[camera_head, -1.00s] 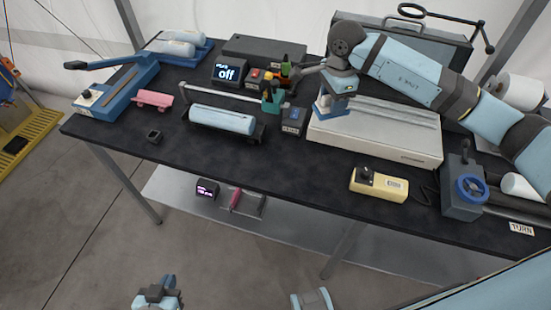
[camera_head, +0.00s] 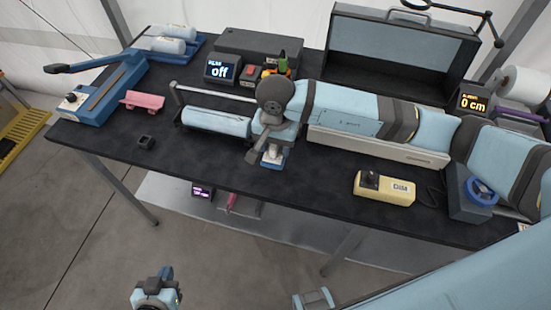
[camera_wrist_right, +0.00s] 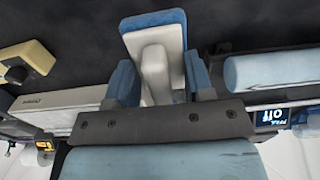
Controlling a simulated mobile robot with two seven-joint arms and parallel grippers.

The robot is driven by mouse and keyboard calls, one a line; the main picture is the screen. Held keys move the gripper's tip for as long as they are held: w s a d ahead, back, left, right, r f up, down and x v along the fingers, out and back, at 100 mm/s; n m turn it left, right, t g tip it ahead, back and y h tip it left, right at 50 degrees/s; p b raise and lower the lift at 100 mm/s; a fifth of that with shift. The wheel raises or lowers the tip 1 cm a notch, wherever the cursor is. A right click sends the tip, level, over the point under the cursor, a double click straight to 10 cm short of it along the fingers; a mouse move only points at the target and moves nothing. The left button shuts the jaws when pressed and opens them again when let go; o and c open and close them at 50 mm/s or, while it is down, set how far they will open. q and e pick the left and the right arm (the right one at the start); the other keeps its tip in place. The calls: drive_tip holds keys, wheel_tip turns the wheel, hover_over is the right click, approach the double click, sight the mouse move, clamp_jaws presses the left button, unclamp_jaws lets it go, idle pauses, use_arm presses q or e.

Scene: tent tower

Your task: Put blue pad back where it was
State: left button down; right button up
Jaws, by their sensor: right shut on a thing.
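The blue pad (camera_wrist_right: 152,20) has a white handle, and in the right wrist view my right gripper (camera_wrist_right: 161,78) is shut on that handle. In the head view my right gripper (camera_head: 268,150) holds the pad (camera_head: 272,162) over the front middle of the black table, just right of a light-blue roll. I cannot tell whether the pad touches the table top. My left gripper (camera_head: 157,292) is low at the bottom of the head view, away from the table, and its jaws are unclear.
The light-blue roll (camera_head: 215,121) lies in a holder left of my right gripper. A long white box (camera_head: 400,151) is behind my arm. A yellow box (camera_head: 385,188) stands at the front right. An open grey case (camera_head: 390,75) is at the back. The front left table is mostly clear.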

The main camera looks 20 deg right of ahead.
sight(275, 162)
wheel_tip(275, 162, down, 7)
drive_tip(key=shift+f+p, duration=0.15)
drive_tip(key=shift+p, duration=0.3)
drive_tip(key=shift+f, duration=0.15)
drive_tip(key=shift+f, duration=0.1)
drive_tip(key=shift+f+b, duration=0.15)
drive_tip(key=shift+b, duration=0.15)
drive_tip(key=o, duration=0.9)
